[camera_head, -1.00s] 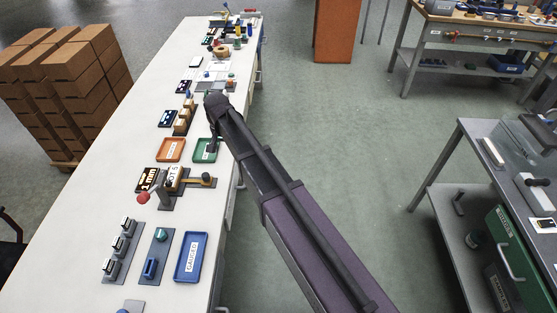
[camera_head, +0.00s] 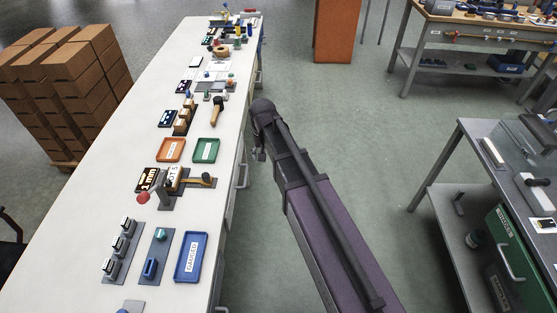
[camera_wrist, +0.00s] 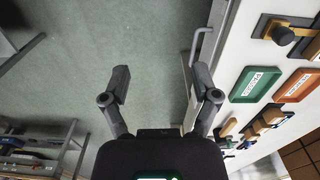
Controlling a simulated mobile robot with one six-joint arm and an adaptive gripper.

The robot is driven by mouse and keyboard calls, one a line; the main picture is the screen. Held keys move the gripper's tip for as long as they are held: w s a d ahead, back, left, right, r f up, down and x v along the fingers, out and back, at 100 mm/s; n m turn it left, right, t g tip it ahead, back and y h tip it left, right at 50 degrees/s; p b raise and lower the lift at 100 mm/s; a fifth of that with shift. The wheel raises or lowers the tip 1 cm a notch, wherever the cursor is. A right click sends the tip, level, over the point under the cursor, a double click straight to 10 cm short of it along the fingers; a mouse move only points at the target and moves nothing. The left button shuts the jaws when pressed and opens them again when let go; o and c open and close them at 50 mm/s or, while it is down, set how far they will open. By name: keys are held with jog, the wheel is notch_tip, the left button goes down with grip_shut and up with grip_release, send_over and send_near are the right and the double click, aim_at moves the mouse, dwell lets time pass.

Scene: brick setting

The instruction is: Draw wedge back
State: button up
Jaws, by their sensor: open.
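A gauge fixture with a brass bar (camera_head: 195,183) and a dark knob (camera_head: 207,178) stands on the white bench, beside a small dark display and a red ball. The bar looks like the wedge, but I cannot be sure. In the wrist view the dark knob (camera_wrist: 283,35) shows at the upper right, on the brass piece. My gripper (camera_head: 258,152) hangs over the floor, just off the bench's right edge, apart from the fixture. In the wrist view my gripper (camera_wrist: 160,82) has its fingers spread wide, with only floor between them.
An orange tray (camera_head: 171,158) and a green tray (camera_head: 195,158) lie behind the fixture, with a wooden-handled tool (camera_head: 217,112) farther back. A blue tray (camera_head: 178,270) lies in front. The bench edge carries a handle (camera_head: 243,176).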

jog(key=shift+n, duration=0.4)
jog(key=shift+s+d, duration=0.35)
jog(key=shift+d, duration=0.4)
jog(key=shift+s+d, duration=0.35)
jog(key=shift+d, duration=0.4)
jog(key=shift+s+d, duration=0.35)
jog(key=shift+d, duration=0.4)
jog(key=shift+s+d, duration=0.1)
jog(key=shift+d, duration=0.1)
jog(key=c, duration=0.7)
jog(key=shift+s+d, duration=0.65)
jog(key=shift+d, duration=0.35)
grip_shut()
jog(key=s+d, duration=0.8)
jog(key=d, duration=0.3)
jog(key=shift+s+d+m, duration=0.25)
jog(key=shift+s+m, duration=0.05)
